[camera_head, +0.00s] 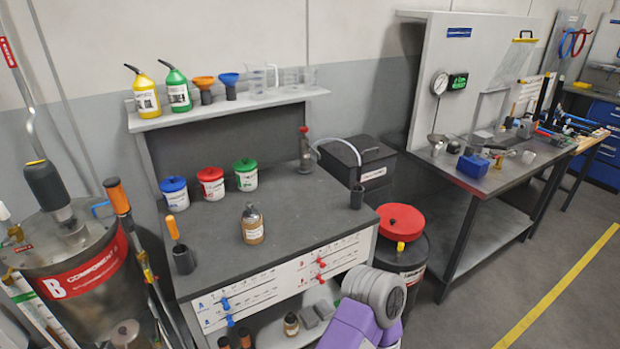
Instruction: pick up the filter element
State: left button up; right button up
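I cannot pick out the filter element with certainty. Several small parts lie on the right workbench (479,185), too small to tell apart, among them a pale piece (528,157) near a blue block (473,165). On the near dark bench (290,215) stand a brown jar (252,224) and tubs with blue (174,193), red (211,183) and green (246,175) lids. A purple and grey link of my arm shows at the bottom centre. Neither gripper is in view.
A shelf (220,108) above the near bench holds bottles, funnels and clear jugs. A drum with a red top (400,222) stands between the benches. A large metal drum (75,265) stands at the left. The floor right of the benches is clear, with a yellow line (560,285).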

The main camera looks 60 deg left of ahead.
aim_at(251, 215)
jog(key=i, duration=0.75)
jog(key=u, duration=2.6)
